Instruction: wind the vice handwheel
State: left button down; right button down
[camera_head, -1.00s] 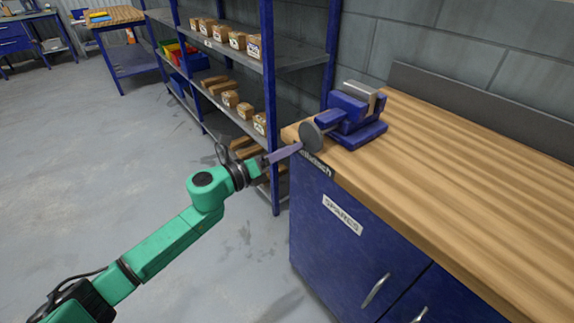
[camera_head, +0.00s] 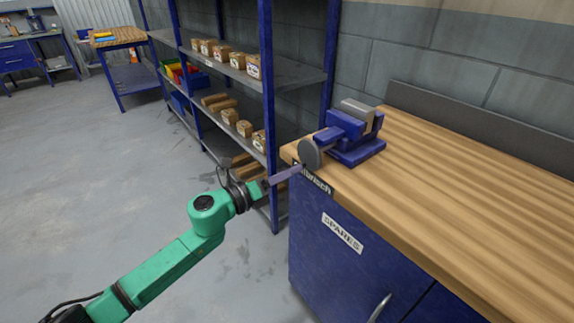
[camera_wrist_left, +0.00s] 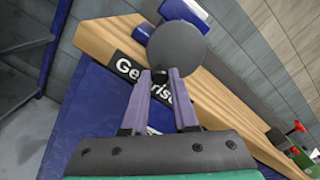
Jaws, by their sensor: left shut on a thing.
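The blue vice (camera_head: 350,142) with grey jaws stands on the near left corner of the wooden workbench (camera_head: 450,170). Its round grey handwheel (camera_head: 309,155) faces the bench's left end and shows large in the left wrist view (camera_wrist_left: 180,50). A small dark handle knob (camera_wrist_left: 159,76) sits at the wheel's lower edge there. My left gripper (camera_head: 299,169) reaches in from the left at the wheel's lower rim. Its purple fingers are shut on the knob, with the fingertips (camera_wrist_left: 162,74) on either side of it. My right gripper is not in view.
A blue cabinet (camera_head: 330,270) labelled "SPARES" is under the benchtop. A blue-framed shelf rack (camera_head: 265,100) with boxes stands behind my left gripper. A red-and-green object (camera_wrist_left: 294,135) shows in the left wrist view. The floor left of the bench is clear.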

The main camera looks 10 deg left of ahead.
pick_arm(q)
jog(key=n+p, duration=0.1)
jog(key=n, duration=0.1)
jog(key=n+p, duration=0.2)
jog(key=s+d+n+p, duration=0.1)
jog(key=shift+d+r+n, duration=0.1)
jog(key=shift+r+n, duration=0.2)
jog(key=shift+n, duration=0.1)
jog(key=shift+d+n+p, duration=0.1)
jog(key=shift+n+p, duration=0.3)
jog(key=shift+p, duration=0.1)
jog(key=shift+s+f+n, duration=0.1)
jog(key=shift+f+n, duration=0.05)
jog(key=shift+n, duration=0.15)
jog(key=shift+f, duration=0.1)
